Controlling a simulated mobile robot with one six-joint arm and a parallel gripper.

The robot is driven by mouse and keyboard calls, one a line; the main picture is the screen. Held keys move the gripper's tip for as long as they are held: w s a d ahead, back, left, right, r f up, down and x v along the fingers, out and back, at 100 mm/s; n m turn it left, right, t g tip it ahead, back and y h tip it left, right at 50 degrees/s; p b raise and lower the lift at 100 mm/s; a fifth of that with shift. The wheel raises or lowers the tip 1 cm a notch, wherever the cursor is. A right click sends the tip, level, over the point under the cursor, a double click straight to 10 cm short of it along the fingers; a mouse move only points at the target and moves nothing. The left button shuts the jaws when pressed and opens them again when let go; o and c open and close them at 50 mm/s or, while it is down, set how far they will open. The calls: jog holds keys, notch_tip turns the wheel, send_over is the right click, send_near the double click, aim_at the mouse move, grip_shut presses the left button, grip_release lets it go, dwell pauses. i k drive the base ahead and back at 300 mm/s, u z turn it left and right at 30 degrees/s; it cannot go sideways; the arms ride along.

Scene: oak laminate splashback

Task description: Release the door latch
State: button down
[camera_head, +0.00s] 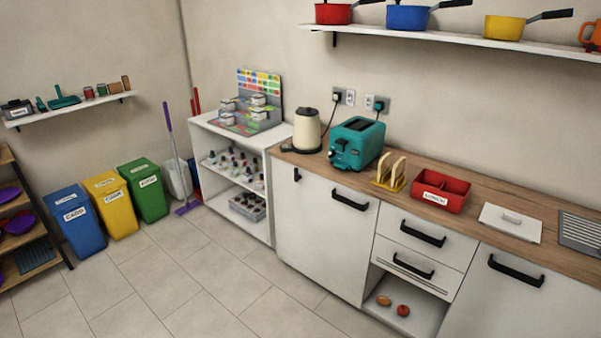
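A white cabinet door (322,235) stands below the left end of the wooden worktop and looks closed. A small dark upright fitting (297,175), which looks like a latch, sits near the door's upper left corner. It is too small to tell how it is set. A black bar handle (350,199) is fixed near the door's upper right. My gripper is not in view.
The wooden worktop (475,192) carries a cream kettle (307,130), a teal toaster (356,143) and a red tray (440,190). A white open shelf unit (235,180) stands left of the door. The tiled floor (225,280) in front is clear.

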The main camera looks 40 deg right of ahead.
aim_at(297, 178)
jog(key=z, duration=0.05)
jog(key=i, duration=1)
jog(key=u, duration=0.05)
